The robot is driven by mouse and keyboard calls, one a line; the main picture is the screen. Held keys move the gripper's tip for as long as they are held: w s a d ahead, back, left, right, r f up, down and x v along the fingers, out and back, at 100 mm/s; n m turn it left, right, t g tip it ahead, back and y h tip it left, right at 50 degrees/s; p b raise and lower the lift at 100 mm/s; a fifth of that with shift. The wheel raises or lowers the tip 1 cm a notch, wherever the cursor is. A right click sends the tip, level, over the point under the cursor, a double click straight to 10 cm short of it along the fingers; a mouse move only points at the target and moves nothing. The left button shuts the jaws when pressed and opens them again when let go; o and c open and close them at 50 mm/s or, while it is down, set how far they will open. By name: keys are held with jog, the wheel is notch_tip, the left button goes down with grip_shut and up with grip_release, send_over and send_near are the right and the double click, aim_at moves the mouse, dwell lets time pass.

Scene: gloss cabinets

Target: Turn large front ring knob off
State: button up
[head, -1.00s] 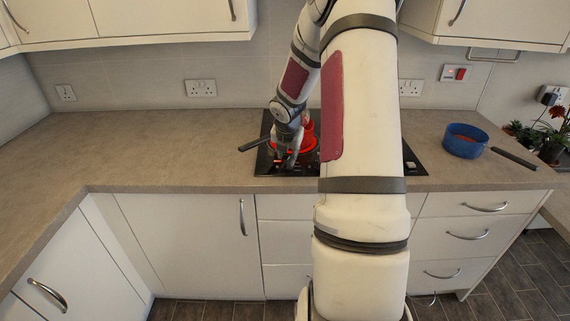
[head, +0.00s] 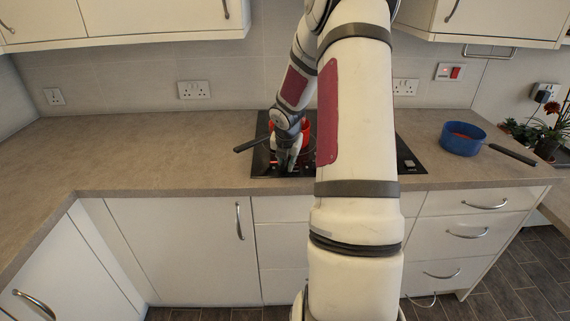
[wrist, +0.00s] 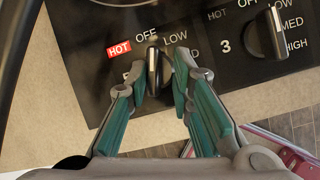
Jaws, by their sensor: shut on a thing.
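In the wrist view, my gripper (wrist: 164,70) has its green-sided fingers closed around a black knob (wrist: 153,66). The knob's pale pointer line faces the OFF label, and a lit red HOT label is beside it. The number by this knob is mostly hidden by a finger. In the head view, my gripper (head: 285,167) is low at the front edge of the black hob (head: 262,160). The knob cannot be made out there behind the gripper.
A second knob (wrist: 270,33), marked 3, is to the right. A red pot (head: 306,131) with a dark handle (head: 250,144) is on the hob behind my gripper. A blue pan (head: 462,139) is on the right counter. The left counter is clear.

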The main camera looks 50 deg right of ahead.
jog(key=shift+o, duration=0.4)
jog(key=shift+w+a+r+n+t+p, duration=0.25)
jog(key=shift+w+n+p, duration=0.25)
jog(key=shift+p, duration=0.7)
jog(key=shift+d+n+t+y+p, duration=0.1)
jog(key=shift+n+t+y+p, duration=0.5)
jog(key=shift+n+p, duration=1.9)
jog(key=shift+c, duration=0.3)
jog(key=shift+f+m+p, duration=0.1)
jog(key=shift+m+p, duration=0.75)
jog(key=shift+m, duration=0.05)
jog(key=o, duration=0.4)
jog(key=shift+s, duration=0.15)
jog(key=shift+s+a+r+p, duration=0.5)
jog(key=shift+s+r+p, duration=0.2)
jog(key=shift+p, duration=0.1)
jog(key=shift+s+a+r+p, duration=1.15)
jog(key=shift+r+p, duration=0.1)
jog(key=shift+p, duration=0.05)
